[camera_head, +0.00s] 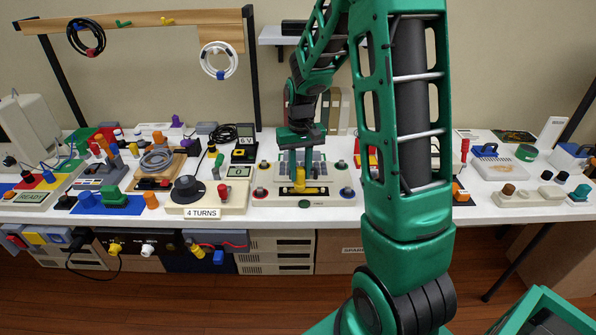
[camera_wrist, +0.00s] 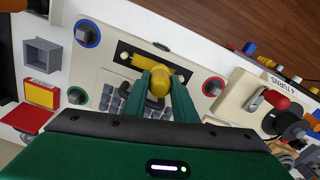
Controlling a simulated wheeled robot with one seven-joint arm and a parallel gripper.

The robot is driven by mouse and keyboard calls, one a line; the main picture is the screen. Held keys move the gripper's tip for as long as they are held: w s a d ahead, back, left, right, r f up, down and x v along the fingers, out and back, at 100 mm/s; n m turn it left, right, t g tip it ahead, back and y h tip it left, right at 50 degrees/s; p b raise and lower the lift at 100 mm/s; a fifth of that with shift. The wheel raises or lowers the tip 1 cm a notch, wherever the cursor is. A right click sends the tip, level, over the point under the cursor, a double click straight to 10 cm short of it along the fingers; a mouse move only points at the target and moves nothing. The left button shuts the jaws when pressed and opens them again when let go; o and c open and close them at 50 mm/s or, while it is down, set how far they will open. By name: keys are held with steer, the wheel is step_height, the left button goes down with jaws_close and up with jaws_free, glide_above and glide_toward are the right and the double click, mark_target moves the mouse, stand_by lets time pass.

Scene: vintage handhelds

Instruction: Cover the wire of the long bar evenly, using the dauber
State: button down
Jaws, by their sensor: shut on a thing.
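My gripper (camera_wrist: 161,76) is shut on a yellow round-topped piece (camera_wrist: 159,84), apparently the dauber's handle. In the head view, my gripper (camera_head: 299,168) points down over a cream console at the middle of the table. A yellow cylindrical part (camera_wrist: 142,62) lies crosswise at the fingertips, over a long dark strip (camera_wrist: 124,50) with a pale stud on the console. The strip may be the long bar. I cannot make out its wire, or whether the yellow part touches it. The yellow part also shows in the head view (camera_head: 299,181).
The cream console (camera_head: 263,193) has round coloured knobs at its corners and grey keys behind the strip. A cream crank unit (camera_head: 238,205) labelled "4 TURNS" stands close on its left. Other devices crowd both sides. A rail with hanging coils (camera_head: 150,22) stands behind left.

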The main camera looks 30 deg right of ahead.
steer(key=shift+f, duration=0.5)
steer(key=shift+w+a+r, duration=0.1)
steer(key=shift+w+a, duration=0.45)
steer(key=shift+a, duration=0.3)
steer(key=shift+d, duration=0.1)
steer(key=shift+s+d, duration=0.65)
steer(key=shift+d, duration=0.3)
steer(key=shift+a, duration=0.1)
